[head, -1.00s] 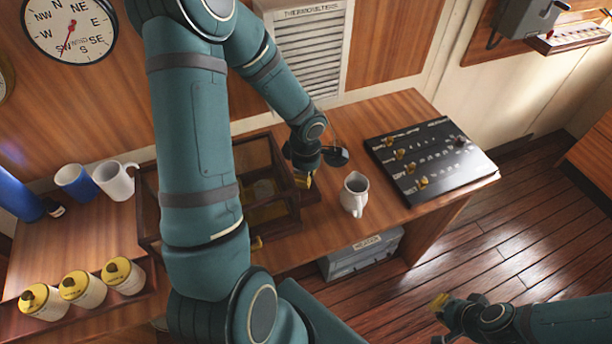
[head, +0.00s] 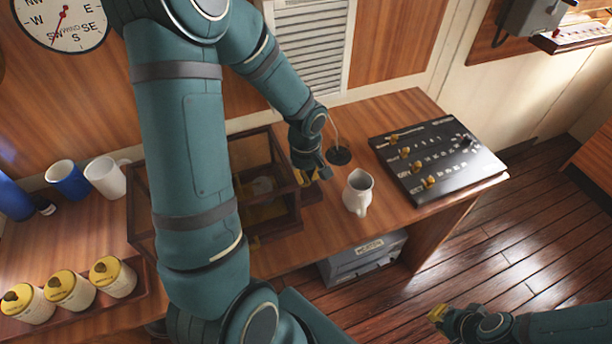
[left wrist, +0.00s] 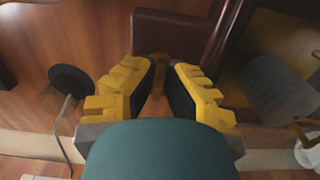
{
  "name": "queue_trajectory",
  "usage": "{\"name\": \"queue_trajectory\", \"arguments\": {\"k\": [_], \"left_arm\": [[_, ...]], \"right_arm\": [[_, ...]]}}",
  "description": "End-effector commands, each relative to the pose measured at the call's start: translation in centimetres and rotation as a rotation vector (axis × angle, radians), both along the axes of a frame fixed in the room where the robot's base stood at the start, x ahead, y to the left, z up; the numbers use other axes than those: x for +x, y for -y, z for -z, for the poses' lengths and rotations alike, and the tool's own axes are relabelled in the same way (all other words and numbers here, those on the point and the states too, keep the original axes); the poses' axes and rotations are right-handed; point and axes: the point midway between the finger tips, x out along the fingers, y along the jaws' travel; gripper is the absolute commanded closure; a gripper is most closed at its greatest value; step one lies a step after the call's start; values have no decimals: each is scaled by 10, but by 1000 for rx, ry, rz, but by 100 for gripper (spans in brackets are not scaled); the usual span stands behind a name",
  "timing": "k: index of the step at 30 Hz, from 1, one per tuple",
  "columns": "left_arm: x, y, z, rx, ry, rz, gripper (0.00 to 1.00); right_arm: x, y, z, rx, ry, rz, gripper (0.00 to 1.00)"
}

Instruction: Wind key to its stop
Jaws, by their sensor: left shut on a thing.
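A wooden case with glass sides (head: 272,229) stands on the desk, partly hidden behind my left arm; a corner of it shows in the left wrist view (left wrist: 172,36). My left gripper (head: 313,174) is at the case's right end. In the left wrist view, the gripper's yellow fingers with dark pads (left wrist: 162,88) are shut on a small brownish key (left wrist: 159,66), mostly hidden between them. How far the key is turned cannot be told. My right gripper (head: 437,313) is at lower right over the floor, away from the desk; its jaw opening is unclear.
A white jug (head: 357,194) stands close to the right of my left gripper. A round black base with a thin stem (head: 340,155) is just behind. A black panel with knobs (head: 438,160) lies farther right. Mugs (head: 104,178) and yellow-lidded jars (head: 70,291) stand at left.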

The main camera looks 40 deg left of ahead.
Motion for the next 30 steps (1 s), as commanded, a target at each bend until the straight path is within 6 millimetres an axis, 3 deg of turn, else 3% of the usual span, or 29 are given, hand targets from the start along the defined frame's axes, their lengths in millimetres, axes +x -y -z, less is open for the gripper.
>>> {"name": "queue_trajectory", "arguments": {"k": [15,30], "left_arm": [[-6,0,4,-6,-13,372,100],[-7,0,4,-5,-13,461,100]], "right_arm": [[-2,0,5,1,-3,-3,100],[-2,0,5,1,-4,-4,100]]}}
